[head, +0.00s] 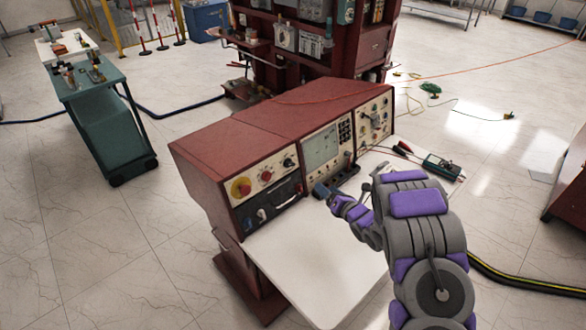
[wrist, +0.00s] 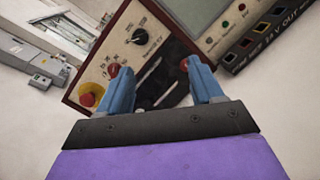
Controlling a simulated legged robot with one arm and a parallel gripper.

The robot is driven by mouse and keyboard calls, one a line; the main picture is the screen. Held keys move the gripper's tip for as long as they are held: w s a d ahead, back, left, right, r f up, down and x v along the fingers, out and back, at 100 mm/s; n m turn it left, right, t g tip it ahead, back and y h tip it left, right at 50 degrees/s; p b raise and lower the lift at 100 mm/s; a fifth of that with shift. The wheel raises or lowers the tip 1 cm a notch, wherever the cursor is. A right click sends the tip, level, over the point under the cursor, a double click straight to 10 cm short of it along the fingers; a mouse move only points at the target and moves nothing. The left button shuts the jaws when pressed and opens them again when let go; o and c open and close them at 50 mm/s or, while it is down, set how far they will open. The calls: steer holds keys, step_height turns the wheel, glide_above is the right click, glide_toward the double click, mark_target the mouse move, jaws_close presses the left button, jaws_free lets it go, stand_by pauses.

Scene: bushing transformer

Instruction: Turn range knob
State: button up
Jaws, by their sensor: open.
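The red console (head: 300,115) has several knobs on its sloped front, and no range label can be read. A black knob with a light pointer mark (wrist: 140,37) sits on the left panel and also shows in the head view (head: 288,162). Another dark knob (head: 375,121) is on the right panel. My gripper (head: 321,190) is in front of the console, below the screen. In the wrist view my gripper (wrist: 153,67) has its two blue fingers spread with nothing held between them. The black knob lies beyond the fingertips, apart from them.
A red stop button on yellow (head: 241,187) is at the left panel's edge. The white desktop (head: 310,250) in front is mostly clear. A multimeter (head: 442,167) with probes lies at its right. A green cart (head: 105,120) stands left; a large red cabinet (head: 310,40) stands behind.

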mark_target(289, 164)
steer(key=w+a+n+t+y+b, duration=0.1)
steer(key=w+a+n+y, duration=0.1)
steer(key=w+a, duration=0.9)
steer(key=shift+w+f+b, duration=0.35)
steer(key=shift+w+f, duration=0.1)
steer(key=shift+w, duration=1.05)
steer(key=shift+c, duration=0.5)
steer(key=c, duration=1)
steer(key=shift+o, duration=0.2)
